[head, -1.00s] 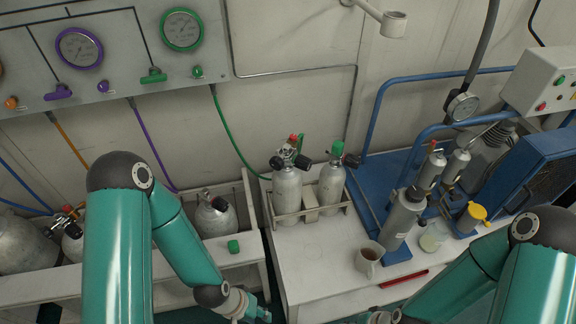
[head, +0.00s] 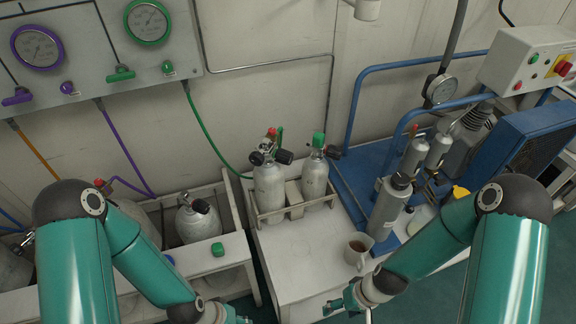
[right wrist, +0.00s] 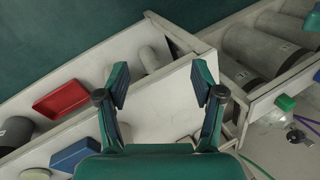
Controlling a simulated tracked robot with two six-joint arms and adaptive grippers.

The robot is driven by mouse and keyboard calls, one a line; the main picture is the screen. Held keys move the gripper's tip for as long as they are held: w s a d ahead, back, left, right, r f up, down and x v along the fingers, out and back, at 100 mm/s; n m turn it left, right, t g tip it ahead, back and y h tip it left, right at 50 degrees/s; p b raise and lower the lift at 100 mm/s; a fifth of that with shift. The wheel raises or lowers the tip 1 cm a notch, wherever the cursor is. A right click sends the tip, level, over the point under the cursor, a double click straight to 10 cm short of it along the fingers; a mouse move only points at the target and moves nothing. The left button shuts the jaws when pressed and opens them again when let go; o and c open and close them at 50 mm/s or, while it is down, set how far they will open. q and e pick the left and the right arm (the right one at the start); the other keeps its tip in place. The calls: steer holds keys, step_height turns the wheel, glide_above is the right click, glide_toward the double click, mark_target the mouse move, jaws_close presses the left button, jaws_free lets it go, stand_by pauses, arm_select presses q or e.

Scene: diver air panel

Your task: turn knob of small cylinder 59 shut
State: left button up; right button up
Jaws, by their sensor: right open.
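Two small grey cylinders stand upright in a rack (head: 285,212) on the white bench. The left one (head: 270,187) has black knobs and a red top; the right one (head: 315,178) has a green top and a black side knob. Another grey cylinder (head: 198,222) with a black knob sits in the white trough to the left. No number is legible, so I cannot tell which is 59. My right gripper (head: 350,299) is open and empty, low at the bench front, apart from the cylinders; it also shows in the right wrist view (right wrist: 162,85). My left gripper (head: 232,317) is cut off by the bottom edge.
A mug (head: 357,249) stands near my right forearm. A tall grey canister (head: 389,208) and the blue compressor frame (head: 352,180) stand to the right. A green block (head: 217,249) sits on the trough edge. The bench in front of the rack is clear.

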steer(key=w+f+n+y+b, duration=0.2)
steer(key=w+b, duration=0.2)
steer(key=w, duration=0.3)
steer(key=n+t+y+b, duration=0.9)
steer(key=n+y, duration=0.1)
steer(key=n, duration=0.1)
glide_toward(291, 160)
steer(key=p+x, duration=0.2)
steer(key=x, duration=0.9)
steer(key=shift+w+f, duration=0.1)
steer(key=shift+f, duration=0.05)
arm_select(q)
step_height(291, 160, down, 12)
steer(key=shift+f, duration=0.15)
arm_select(e)
steer(key=shift+c, duration=0.4)
